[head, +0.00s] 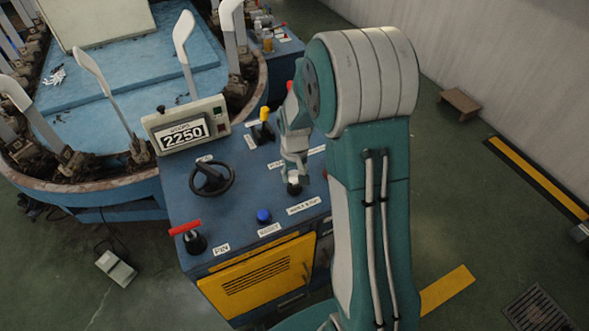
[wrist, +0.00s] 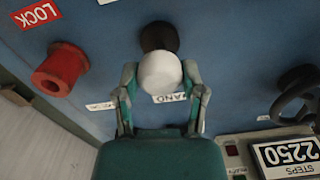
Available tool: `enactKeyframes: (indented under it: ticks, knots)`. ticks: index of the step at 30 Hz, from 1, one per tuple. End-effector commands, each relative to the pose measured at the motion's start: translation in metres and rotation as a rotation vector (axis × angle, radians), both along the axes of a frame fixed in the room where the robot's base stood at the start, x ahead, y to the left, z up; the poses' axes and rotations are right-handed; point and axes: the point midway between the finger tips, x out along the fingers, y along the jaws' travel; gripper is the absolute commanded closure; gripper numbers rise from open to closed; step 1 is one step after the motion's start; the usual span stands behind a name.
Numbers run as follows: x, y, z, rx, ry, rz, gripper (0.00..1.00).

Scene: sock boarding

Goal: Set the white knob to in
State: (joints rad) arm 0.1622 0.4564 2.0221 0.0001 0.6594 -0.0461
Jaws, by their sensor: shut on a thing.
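The white knob (wrist: 160,72) is a rounded white cap on a black base, standing out from the blue panel. My gripper (wrist: 160,80) has a finger on each side of the knob and is shut on it. In the head view my gripper (head: 293,168) reaches down to the knob (head: 294,180) on the right part of the blue console top (head: 245,185). The knob is partly hidden there. A white label behind it in the wrist view is partly covered, so its full text cannot be read.
A red knob (wrist: 60,70) by a LOCK label stands left in the wrist view. A black handwheel (head: 212,179), blue button (head: 263,216), red-handled lever (head: 187,233) and yellow-topped lever (head: 264,120) share the console. The display (head: 185,132) reads 2250.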

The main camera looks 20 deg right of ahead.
Motion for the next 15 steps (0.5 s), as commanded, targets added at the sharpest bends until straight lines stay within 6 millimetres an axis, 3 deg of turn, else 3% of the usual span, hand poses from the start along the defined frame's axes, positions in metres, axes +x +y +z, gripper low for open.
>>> enactKeyframes:
  ticks: [6, 7, 9, 15]
  knots:
    - [-0.0015, 0.0006, -0.0031, 0.002, 0.005, 0.000, 1.00]
    - [-0.0017, 0.0006, -0.0032, 0.002, 0.006, 0.000, 0.39]
    - [-0.0019, 0.0006, -0.0033, 0.002, 0.007, 0.000, 0.12]
    - [-0.0014, 0.0004, -0.0024, 0.001, 0.005, 0.000, 0.12]
